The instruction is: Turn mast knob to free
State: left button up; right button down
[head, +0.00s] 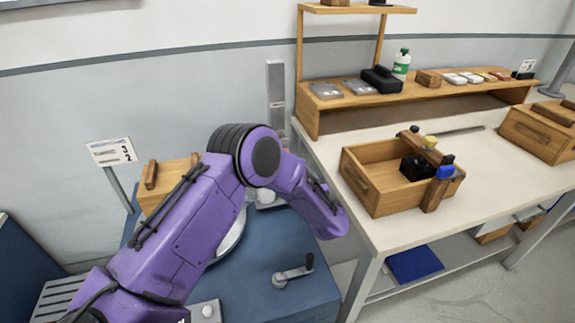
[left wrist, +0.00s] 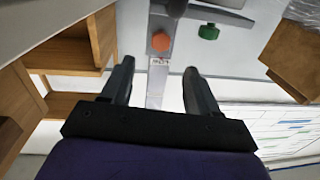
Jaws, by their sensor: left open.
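The grey mast (head: 276,90) stands behind my purple left arm in the head view, and the arm hides its lower part. In the left wrist view the grey post (left wrist: 155,88) runs up the middle. A round orange knob (left wrist: 161,41) sits on it above a small label too small to read. A green knob (left wrist: 208,32) sits to its right. My left gripper (left wrist: 158,72) is open and empty, its fingers apart on either side of the post in the picture, below the orange knob. In the head view this gripper is hidden. My right gripper is out of view.
A blue-topped cabinet (head: 255,285) with a crank handle (head: 293,272) stands below my arm. A wooden box (head: 160,180) is at left. The white workbench (head: 400,232) at right carries an open wooden tray (head: 376,195) and a wooden shelf (head: 309,122).

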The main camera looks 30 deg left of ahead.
pick_arm(q)
jog(key=p+x, duration=0.1)
jog(key=x, duration=0.8)
jog(key=shift+w+a, duration=0.15)
jog(key=shift+a, duration=0.25)
jog(key=c, duration=1)
